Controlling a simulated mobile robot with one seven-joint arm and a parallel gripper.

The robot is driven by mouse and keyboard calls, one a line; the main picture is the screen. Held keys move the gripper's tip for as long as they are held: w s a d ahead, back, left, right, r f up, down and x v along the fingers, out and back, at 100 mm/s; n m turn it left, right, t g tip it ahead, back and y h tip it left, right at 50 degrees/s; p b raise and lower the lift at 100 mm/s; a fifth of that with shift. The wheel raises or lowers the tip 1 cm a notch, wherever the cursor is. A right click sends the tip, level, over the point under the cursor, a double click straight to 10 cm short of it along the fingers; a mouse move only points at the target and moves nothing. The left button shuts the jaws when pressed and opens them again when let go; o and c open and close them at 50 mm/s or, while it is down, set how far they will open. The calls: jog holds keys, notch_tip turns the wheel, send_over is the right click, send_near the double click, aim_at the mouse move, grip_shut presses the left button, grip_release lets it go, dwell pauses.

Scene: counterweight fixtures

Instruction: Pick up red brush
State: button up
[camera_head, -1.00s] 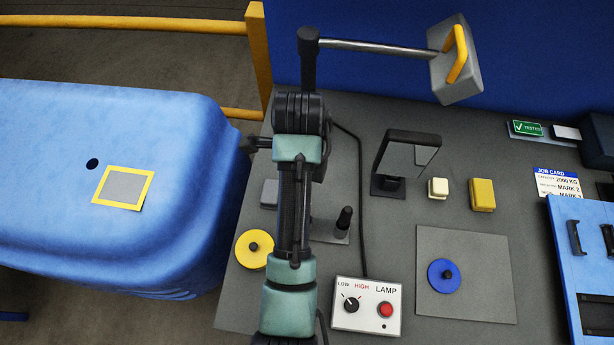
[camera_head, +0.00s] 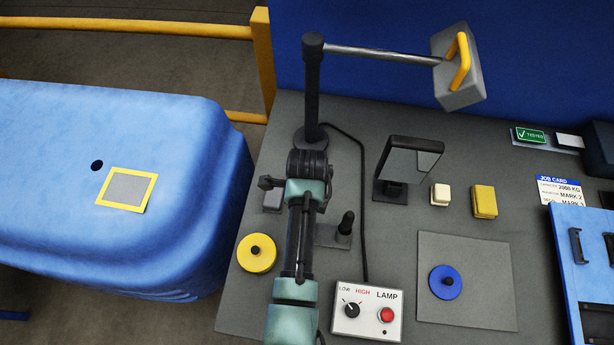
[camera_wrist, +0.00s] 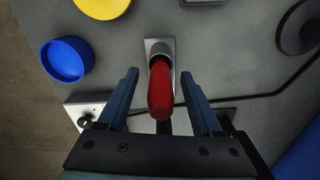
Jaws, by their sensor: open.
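The red brush (camera_wrist: 160,92) shows in the wrist view as a red, rounded upright shape. It rises from a grey round holder (camera_wrist: 160,48) on a small pale plate. My gripper (camera_wrist: 159,74) is open, with one blue finger on each side of the red brush and a gap on both sides. I cannot tell how far the fingertips are above or below its top. In the head view my arm hides the brush and the fingers.
A yellow disc (camera_head: 256,253) lies left of my arm. A lamp control box (camera_head: 367,310) sits at the front, with a black upright handle (camera_head: 345,222) behind it. A lamp post (camera_head: 312,90) stands behind my wrist. A blue cup (camera_wrist: 67,60) shows in the wrist view.

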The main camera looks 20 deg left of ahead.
jog(key=shift+f, duration=0.25)
grip_shut()
dwell(0.3)
